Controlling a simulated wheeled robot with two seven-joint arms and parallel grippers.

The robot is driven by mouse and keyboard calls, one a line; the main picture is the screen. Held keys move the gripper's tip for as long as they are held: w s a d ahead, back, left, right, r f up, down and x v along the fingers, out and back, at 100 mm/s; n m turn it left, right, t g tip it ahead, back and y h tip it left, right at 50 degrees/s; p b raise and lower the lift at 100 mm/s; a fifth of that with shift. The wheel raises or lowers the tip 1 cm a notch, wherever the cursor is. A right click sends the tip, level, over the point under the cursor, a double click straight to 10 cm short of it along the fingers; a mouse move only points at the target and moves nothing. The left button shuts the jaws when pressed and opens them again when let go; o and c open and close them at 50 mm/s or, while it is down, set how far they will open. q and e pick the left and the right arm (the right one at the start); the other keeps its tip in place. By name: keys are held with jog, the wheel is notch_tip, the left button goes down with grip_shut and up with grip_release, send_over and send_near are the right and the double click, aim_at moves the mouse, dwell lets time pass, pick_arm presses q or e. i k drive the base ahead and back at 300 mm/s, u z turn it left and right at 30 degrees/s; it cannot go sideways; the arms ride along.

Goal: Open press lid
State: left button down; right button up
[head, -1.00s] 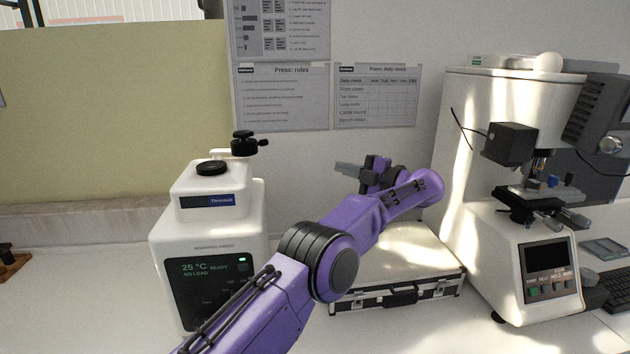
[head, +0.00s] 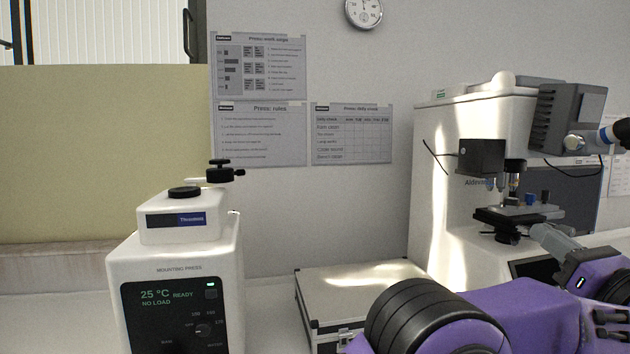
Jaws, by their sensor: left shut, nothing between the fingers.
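The white mounting press (head: 180,268) stands at the left. Its panel reads 25 °C, READY, NO LOAD. A black round cap (head: 185,192) sits flat on top of the press's upper block. A black knob with a side handle (head: 224,172) stands just behind and to the right of the cap. My left gripper (head: 545,235) is at the far right, in front of the hardness tester, well away from the press. Its grey fingers are shut with nothing in them. My purple left arm crosses the lower right. My right gripper is out of view.
A white hardness tester (head: 432,190) with a stage stands at the right. A silver-edged case (head: 330,282) lies between it and the press, partly hidden by my arm. Paper sheets (head: 262,135) hang on the wall. The space right beside the press is clear.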

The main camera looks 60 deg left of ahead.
aim_at(215, 176)
jog(key=k, duration=1)
jog(key=u, duration=0.9)
jog(key=i, duration=0.25)
jog(key=u, duration=0.2)
